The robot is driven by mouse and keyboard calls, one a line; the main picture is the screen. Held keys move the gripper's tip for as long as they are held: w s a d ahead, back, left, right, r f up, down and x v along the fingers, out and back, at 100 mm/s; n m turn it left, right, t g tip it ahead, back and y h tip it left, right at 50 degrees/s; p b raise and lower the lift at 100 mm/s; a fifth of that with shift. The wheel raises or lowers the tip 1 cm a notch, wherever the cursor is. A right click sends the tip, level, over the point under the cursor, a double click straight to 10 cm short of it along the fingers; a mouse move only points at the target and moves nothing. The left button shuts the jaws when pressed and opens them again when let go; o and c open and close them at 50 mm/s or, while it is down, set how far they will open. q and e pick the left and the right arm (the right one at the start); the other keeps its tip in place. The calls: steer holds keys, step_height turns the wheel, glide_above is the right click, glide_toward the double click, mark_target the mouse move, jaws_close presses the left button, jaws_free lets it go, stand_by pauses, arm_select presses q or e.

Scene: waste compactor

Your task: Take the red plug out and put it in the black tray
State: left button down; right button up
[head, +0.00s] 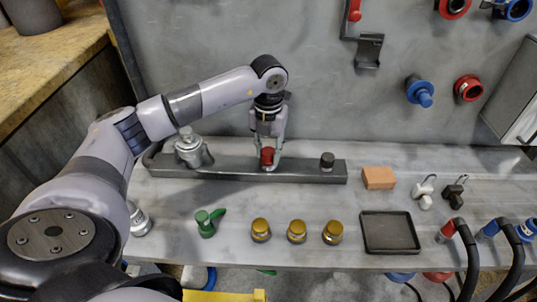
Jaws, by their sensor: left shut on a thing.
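The red plug (267,157) is at the grey metal bar (225,168) near the back of the shelf. My left gripper (267,162) reaches down from above and is shut on the red plug. The fingers stand on either side of it, and whether the plug still sits in the bar cannot be told. The black tray (390,248) lies empty at the front, to the right of the gripper. My right gripper is not in view.
A dark plug (327,162) and a silver fitting (188,148) stand on the bar. An orange block (378,178) lies behind the tray. Yellow knobs (297,231) and a green valve (206,223) line the front. Hoses (467,255) rise at the right.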

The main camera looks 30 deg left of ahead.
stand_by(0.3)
arm_select(q)
steer(key=n+p, duration=0.1)
steer(key=n, duration=0.2)
steer(key=shift+r+n, duration=0.1)
steer(key=shift+n, duration=1.1)
steer(key=c, duration=1.1)
jaws_free()
steer(key=shift+c, duration=0.4)
